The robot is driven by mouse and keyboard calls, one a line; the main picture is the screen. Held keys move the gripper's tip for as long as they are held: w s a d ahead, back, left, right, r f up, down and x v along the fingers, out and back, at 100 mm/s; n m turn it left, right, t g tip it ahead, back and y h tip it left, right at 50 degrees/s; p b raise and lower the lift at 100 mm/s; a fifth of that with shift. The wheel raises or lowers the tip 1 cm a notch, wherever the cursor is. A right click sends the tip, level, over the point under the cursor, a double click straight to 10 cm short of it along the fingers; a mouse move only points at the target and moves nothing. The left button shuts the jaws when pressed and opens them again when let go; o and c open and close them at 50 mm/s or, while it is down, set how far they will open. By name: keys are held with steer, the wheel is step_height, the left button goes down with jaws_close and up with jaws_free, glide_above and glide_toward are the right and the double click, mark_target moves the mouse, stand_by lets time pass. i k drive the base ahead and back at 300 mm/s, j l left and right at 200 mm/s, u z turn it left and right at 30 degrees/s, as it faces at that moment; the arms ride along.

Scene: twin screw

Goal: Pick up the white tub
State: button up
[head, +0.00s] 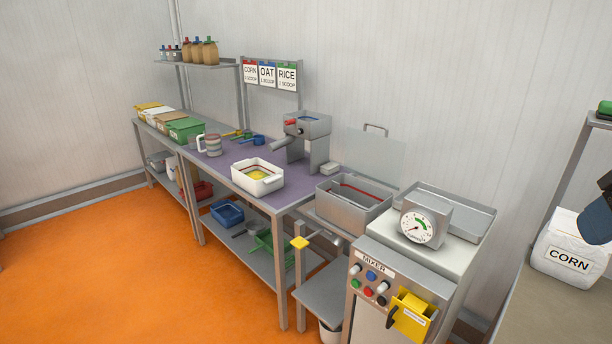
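The white tub (244,181) stands upright on the purple-topped part of the metal table, near its front edge. It is an open rectangular tub with something yellow in its bottom. My gripper is not in the head view, so its state does not show.
Orange floor (120,270) is clear in front.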

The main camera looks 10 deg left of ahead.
mark_target(259, 178)
steer(key=i+j+z, duration=0.1)
steer(key=j+z, duration=0.15)
steer(key=z, duration=0.15)
steer(key=i+j+z, duration=0.1)
steer(key=j+z, duration=0.15)
steer(key=z, duration=0.2)
steer(key=j+z, duration=0.25)
steer(key=z, duration=0.15)
steer(key=j, duration=4.65)
steer(key=i, duration=0.05)
